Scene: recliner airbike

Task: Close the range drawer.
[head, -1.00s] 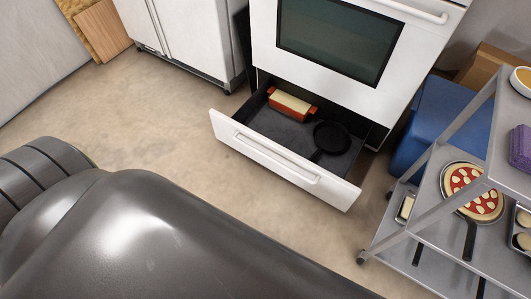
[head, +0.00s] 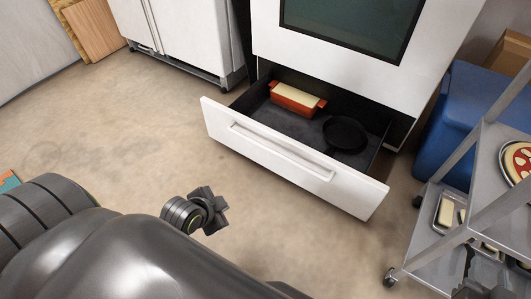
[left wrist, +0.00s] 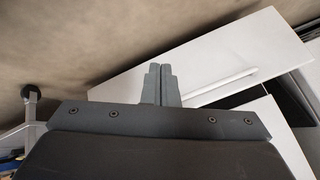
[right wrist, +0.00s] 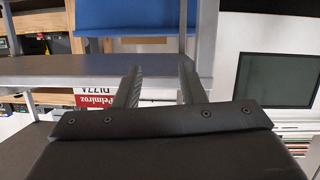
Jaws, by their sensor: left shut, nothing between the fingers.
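The range drawer (head: 282,160) is pulled out below the white oven (head: 350,35). Its white front has a long bar handle (head: 280,152). An orange dish with a pale top (head: 297,98) and a black pan (head: 344,134) lie inside. In the left wrist view my left gripper (left wrist: 160,82) is shut and empty, with the drawer front (left wrist: 215,55) beyond it; I cannot tell whether they touch. My right gripper (head: 480,287) is at the lower right of the head view, beside the cart. In the right wrist view (right wrist: 158,85) its fingers are apart, with nothing held.
A metal cart (head: 478,150) with a pizza (head: 518,160) stands at the right, on wheels. A blue bin (head: 455,115) is behind it. A white cabinet (head: 185,35) stands left of the oven. The concrete floor (head: 120,130) left of the drawer is clear.

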